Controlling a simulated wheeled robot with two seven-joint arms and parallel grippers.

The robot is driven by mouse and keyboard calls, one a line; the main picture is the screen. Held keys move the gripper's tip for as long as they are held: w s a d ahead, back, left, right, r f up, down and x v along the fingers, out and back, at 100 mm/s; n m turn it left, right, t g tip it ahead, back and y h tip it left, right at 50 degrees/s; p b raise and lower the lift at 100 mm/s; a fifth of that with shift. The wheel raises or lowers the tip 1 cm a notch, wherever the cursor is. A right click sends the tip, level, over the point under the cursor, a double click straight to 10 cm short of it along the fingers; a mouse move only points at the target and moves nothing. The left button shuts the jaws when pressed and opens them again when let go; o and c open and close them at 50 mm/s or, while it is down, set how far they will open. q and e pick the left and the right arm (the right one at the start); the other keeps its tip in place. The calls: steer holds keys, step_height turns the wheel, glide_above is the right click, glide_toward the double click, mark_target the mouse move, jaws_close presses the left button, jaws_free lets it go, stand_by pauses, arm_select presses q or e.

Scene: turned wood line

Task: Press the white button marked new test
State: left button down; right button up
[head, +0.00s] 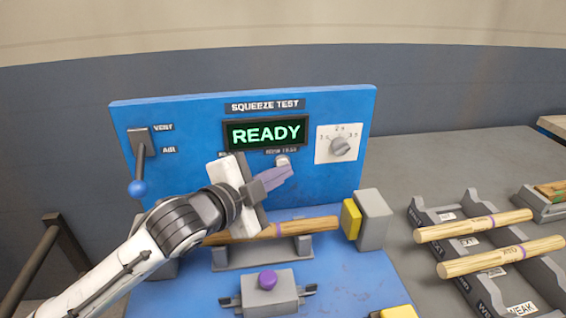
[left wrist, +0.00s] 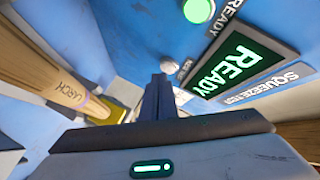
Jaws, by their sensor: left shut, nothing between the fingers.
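The white button (head: 283,160) sits on the blue panel under the display, just below a small label that looks like "NEW TEST". My left gripper (head: 288,172) is shut and empty, its fingertips at the button's lower edge in the picture. In the left wrist view the shut fingers (left wrist: 158,82) point at the panel. The white button (left wrist: 168,66) shows just past their tips, partly hidden. I cannot tell whether the tips touch it. My right gripper is not in view.
The display (head: 265,132) reads READY. A green-lit button (left wrist: 198,10) is on the panel. A dial (head: 341,146) is to the right, a blue-knobbed lever (head: 138,187) to the left. A wooden handle (head: 310,226) lies below my gripper beside a yellow-faced jaw (head: 351,218). A rack (head: 420,212) holds more handles.

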arm_select(q)
steer(key=shift+s, duration=0.45)
steer(key=shift+s+d, duration=0.1)
steer(key=shift+s+d+p, duration=0.25)
steer(key=shift+s+p, duration=0.25)
steer(key=shift+s, duration=0.6)
steer(key=shift+s+d+p, duration=0.2)
steer(key=shift+s+p, duration=0.3)
steer(key=shift+s, duration=0.8)
